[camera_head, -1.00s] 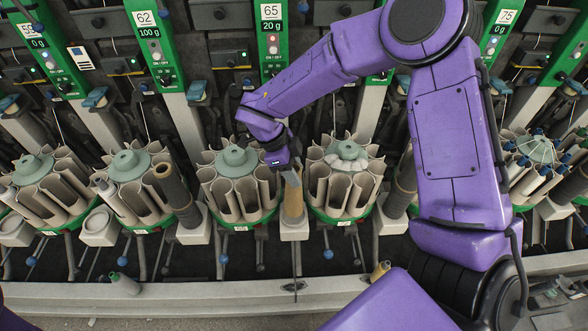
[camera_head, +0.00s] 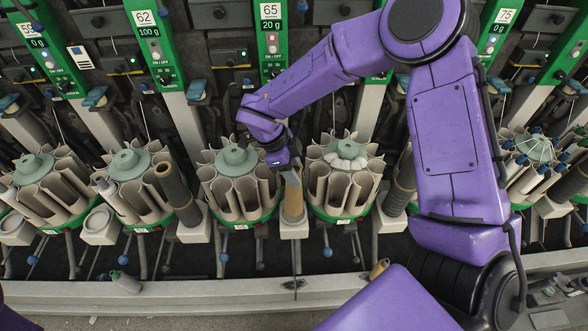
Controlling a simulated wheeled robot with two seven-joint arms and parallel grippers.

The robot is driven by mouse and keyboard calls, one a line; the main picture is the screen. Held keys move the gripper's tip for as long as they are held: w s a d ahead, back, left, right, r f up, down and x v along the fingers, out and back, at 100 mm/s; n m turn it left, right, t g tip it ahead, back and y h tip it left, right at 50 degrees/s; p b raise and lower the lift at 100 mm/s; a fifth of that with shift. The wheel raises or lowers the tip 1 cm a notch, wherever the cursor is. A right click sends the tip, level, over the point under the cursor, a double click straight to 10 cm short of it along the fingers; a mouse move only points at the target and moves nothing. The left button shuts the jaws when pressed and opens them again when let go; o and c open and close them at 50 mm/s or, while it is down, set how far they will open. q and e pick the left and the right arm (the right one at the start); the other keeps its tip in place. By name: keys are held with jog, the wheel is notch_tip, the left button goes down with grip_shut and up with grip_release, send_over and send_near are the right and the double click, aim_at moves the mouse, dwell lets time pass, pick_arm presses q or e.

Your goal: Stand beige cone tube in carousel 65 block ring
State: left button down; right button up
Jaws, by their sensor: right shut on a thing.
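My right arm comes down from the upper right, and my right gripper (camera_head: 290,177) is shut on the upper end of the beige cone tube (camera_head: 292,205). The tube is about upright, with its lower end at the pale block (camera_head: 294,230) below the 65 panel (camera_head: 271,12). Whether it rests fully on the block's ring is too small to tell. The fingers and the tube's top are partly hidden by the wrist. My left gripper is out of view.
Carousels with beige pockets stand close on the left (camera_head: 238,190) and right (camera_head: 345,182) of the tube. A dark tube (camera_head: 176,190) leans farther left. A loose bobbin (camera_head: 124,281) and a small yellowish one (camera_head: 379,268) lie near the front rail (camera_head: 200,297).

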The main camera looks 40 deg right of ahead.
jog(key=shift+f+b, duration=0.8)
jog(key=shift+f, duration=1.05)
jog(key=o, duration=1.2)
jog(key=shift+o, duration=0.2)
jog(key=shift+r, duration=0.1)
jog(key=b+v, duration=0.1)
jog(key=v, duration=0.9)
jog(key=shift+a+r, duration=0.15)
